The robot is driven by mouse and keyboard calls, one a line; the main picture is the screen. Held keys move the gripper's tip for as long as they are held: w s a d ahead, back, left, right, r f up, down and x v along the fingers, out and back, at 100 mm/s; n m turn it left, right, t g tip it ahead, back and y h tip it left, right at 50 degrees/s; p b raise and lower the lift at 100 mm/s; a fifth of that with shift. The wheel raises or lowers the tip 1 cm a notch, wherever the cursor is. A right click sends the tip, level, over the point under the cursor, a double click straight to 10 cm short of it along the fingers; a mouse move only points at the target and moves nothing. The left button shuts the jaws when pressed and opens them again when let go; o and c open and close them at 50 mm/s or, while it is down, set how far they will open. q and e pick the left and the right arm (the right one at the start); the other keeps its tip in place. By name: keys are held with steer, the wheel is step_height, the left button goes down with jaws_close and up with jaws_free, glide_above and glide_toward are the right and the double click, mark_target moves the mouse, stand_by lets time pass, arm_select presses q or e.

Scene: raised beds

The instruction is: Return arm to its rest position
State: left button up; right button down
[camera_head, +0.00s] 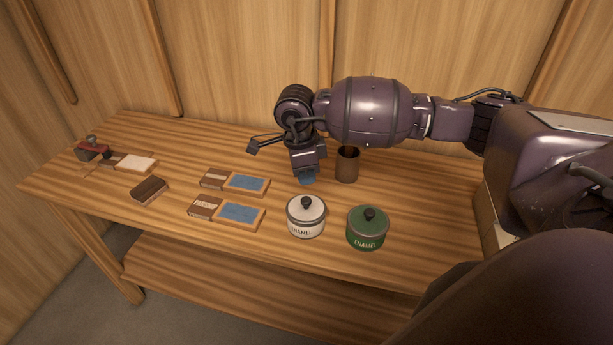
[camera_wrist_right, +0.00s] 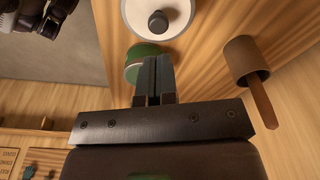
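My right arm reaches across the bench from the right in the head view, and its gripper (camera_head: 306,178) points down over the bench, behind the white pot. In the right wrist view the two dark fingers of the right gripper (camera_wrist_right: 155,62) lie close together, shut with nothing visible between them. A brown cup (camera_head: 347,166) stands just right of this gripper in the head view. In the right wrist view the cup (camera_wrist_right: 243,58) has a wooden stick in it.
On the wooden bench (camera_head: 310,255) stand a white lidded pot (camera_head: 306,219) and a green lidded pot (camera_head: 367,231). Wooden walls close off the back.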

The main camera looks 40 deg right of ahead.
steer(key=shift+r+p, duration=0.35)
steer(key=shift+r, duration=0.5)
